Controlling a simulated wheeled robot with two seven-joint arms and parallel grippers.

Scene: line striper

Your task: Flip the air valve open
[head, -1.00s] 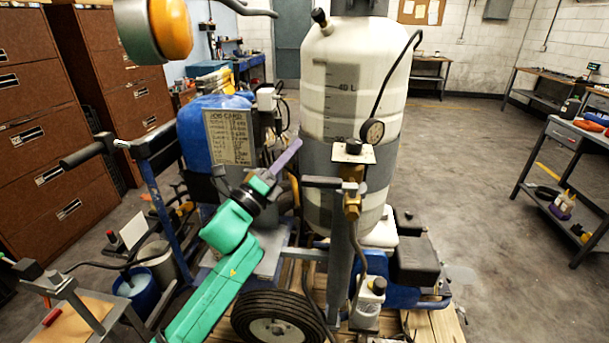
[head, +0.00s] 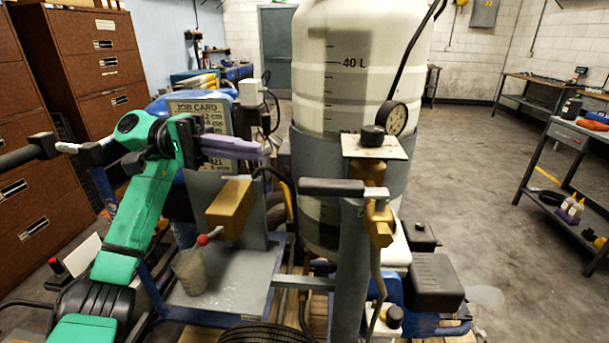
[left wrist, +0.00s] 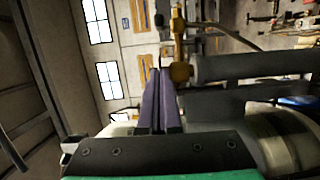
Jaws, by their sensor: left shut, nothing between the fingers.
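My left gripper (head: 262,150) is shut and empty. Its purple fingers point right, in front of the job card and left of the white tank. A brass block (head: 230,207) with a red ball knob (head: 203,240) on a short stem sits below the fingers, apart from them in the picture. A brass fitting (head: 378,222) stands under the gauge, beside a dark horizontal handle (head: 332,187). I cannot tell for sure which brass part is the air valve. In the left wrist view the shut fingers (left wrist: 160,85) show near a brass part (left wrist: 180,70). My right gripper is not in view.
The white tank (head: 350,75) and pressure gauge (head: 396,118) stand right of the fingers. A grey post (head: 350,270) rises under the handle. A cup (head: 190,270) sits on the grey tray (head: 235,290). Open floor lies to the right.

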